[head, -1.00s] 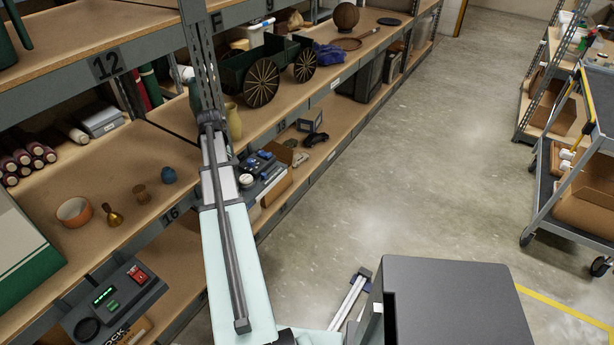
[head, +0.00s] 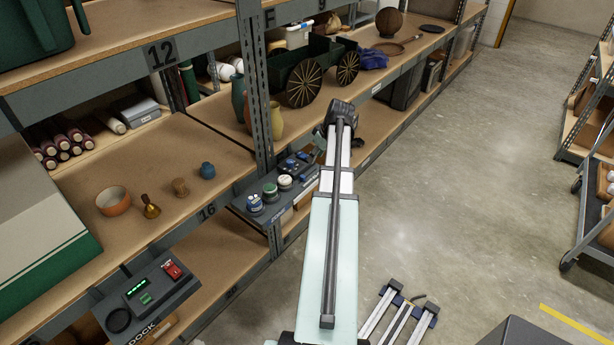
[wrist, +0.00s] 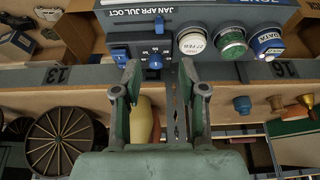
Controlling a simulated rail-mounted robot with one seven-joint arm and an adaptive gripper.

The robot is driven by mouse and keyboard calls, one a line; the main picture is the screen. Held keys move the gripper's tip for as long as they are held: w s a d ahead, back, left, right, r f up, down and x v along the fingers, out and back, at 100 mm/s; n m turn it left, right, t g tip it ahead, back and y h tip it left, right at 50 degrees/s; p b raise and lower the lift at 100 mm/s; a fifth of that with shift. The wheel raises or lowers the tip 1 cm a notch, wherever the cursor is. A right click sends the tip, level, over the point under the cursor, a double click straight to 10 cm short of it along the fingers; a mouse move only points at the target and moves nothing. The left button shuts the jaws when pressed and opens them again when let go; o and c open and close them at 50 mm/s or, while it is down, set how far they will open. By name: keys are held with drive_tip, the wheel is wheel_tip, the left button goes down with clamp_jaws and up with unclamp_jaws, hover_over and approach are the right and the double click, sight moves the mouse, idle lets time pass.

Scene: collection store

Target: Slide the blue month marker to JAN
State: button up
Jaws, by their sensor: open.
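A dark control panel (head: 262,204) is fixed at the shelf edge. In the wrist view it fills the top (wrist: 215,14), with the lettering JAN, APR, JUL, OCT. A small blue marker (wrist: 159,25) lies just below that lettering, seemingly the month marker; its exact month cannot be told. Two other blue parts, a left one (wrist: 120,56) and a middle one (wrist: 155,62), show nearer my gripper. My gripper (wrist: 160,78) is open and empty, its fingers pointing towards the panel, apart from the marker.
Round-capped white (wrist: 192,41), green (wrist: 232,42) and blue (wrist: 267,43) knobs line the panel. A shelf upright (head: 262,110), a yellowish vase (head: 276,120) and a wheeled cart model (head: 305,80) stand close by. A second panel (head: 148,296) is lower left.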

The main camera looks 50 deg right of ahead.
sight(304, 177)
drive_tip(key=p+x, duration=0.1)
drive_tip(key=x, duration=1.3)
drive_tip(key=shift+d+f, duration=0.1)
drive_tip(key=shift+f, duration=0.3)
